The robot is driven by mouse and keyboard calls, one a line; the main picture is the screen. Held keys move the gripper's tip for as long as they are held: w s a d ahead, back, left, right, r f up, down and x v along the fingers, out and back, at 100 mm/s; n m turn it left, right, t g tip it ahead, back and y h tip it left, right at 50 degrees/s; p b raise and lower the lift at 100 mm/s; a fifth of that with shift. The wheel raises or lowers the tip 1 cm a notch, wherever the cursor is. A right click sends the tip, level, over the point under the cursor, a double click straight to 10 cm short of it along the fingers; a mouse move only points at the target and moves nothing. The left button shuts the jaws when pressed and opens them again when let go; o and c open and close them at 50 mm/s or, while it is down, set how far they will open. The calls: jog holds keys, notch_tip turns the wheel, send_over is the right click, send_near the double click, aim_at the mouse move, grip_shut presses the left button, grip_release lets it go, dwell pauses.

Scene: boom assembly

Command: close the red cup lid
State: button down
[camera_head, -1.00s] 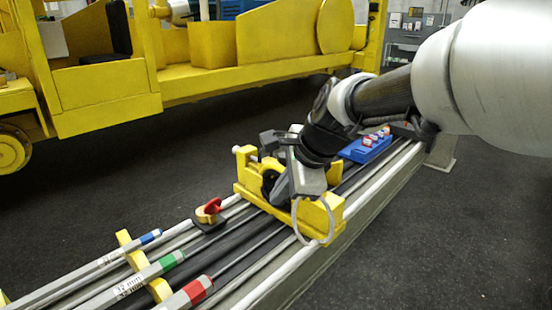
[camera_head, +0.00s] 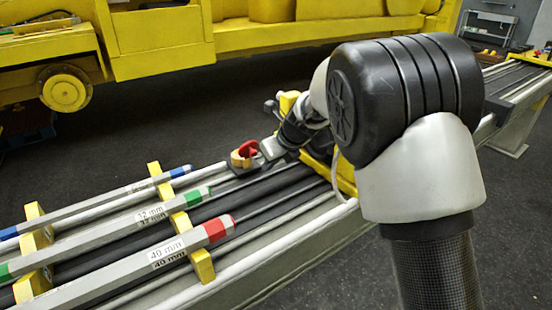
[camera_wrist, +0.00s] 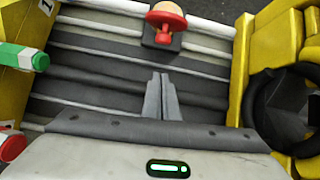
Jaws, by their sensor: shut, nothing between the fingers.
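The red cup lid (camera_head: 248,147) sits on a small tan cup (camera_head: 240,161) mounted on a dark base on the rail bench. The lid looks raised at the side facing my gripper, but its exact angle is hard to tell. In the head view my gripper (camera_head: 266,149) is just right of the cup, partly hidden by my arm.
Tubes with blue (camera_head: 180,171), green (camera_head: 193,196) and red (camera_head: 219,228) ends rest on yellow holders at the left. A yellow bracket (camera_wrist: 291,60) stands close on the right of my gripper. A yellow machine (camera_head: 160,42) stands behind.

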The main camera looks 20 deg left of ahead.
aim_at(251, 153)
jog(key=w+a, duration=0.1)
jog(key=w+a+r, duration=0.1)
jog(key=a, duration=0.1)
jog(key=shift+w+r, duration=0.15)
jog(key=shift+r, duration=0.05)
jog(key=shift+r+p, duration=0.1)
jog(key=shift+p, duration=0.3)
